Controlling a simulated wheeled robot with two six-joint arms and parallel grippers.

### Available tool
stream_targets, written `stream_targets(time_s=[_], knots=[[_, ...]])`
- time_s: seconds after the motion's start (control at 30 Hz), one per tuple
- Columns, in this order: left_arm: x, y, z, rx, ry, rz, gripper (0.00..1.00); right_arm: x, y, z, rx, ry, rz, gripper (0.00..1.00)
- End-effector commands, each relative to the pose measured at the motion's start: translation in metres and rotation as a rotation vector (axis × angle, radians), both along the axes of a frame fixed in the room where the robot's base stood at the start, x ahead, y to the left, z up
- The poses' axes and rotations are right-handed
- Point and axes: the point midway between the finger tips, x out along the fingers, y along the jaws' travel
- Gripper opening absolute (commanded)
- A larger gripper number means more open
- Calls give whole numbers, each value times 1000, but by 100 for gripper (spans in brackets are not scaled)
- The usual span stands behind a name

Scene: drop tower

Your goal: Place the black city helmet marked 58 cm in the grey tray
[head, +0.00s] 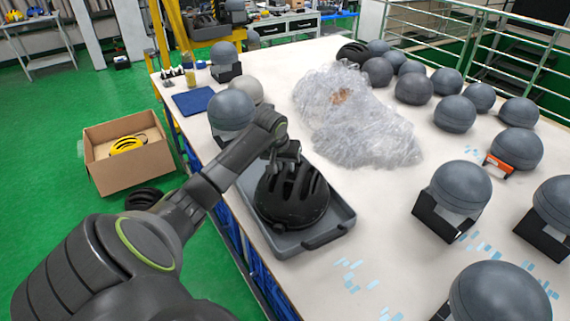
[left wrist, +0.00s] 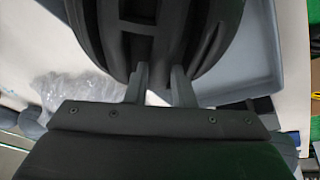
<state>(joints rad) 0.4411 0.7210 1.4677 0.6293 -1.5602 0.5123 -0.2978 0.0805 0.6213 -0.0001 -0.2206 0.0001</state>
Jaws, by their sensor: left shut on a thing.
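A black vented helmet (head: 291,198) is in or just over the grey tray (head: 325,233) near the table's left edge; I cannot tell whether its underside touches the tray floor. My left gripper (head: 286,158) is shut on the helmet from above, at its upper back part. In the left wrist view the two fingers (left wrist: 159,84) meet the dark helmet (left wrist: 150,35), with the tray's grey wall (left wrist: 262,50) beside it. No 58 cm marking is readable. My right gripper is not in view.
A crumpled clear plastic heap (head: 350,115) lies behind the tray. Several grey headforms (head: 455,113) stand across the table's right and back. A cardboard box (head: 125,160) with a yellow helmet sits on the green floor. Another dark helmet (head: 352,52) is at the back.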

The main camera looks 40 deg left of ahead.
Motion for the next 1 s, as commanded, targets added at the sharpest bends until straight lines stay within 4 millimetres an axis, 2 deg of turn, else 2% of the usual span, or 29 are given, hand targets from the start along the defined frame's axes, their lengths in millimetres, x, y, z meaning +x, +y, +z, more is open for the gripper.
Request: stream_targets(time_s=[0.17,0.2,0.33,0.73,0.87,1.0], knots=[[0,0,0,0,-1,0,0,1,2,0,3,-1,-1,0],[0,0,-1,0,1,0,26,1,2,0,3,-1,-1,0],[0,0,-1,0,1,0,43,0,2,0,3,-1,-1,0],[-2,0,6,1,-1,-1,44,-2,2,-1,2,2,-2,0],[-8,-1,23,3,-3,-1,44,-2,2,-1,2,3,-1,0],[-19,-3,52,4,-4,-2,44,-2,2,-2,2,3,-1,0]])
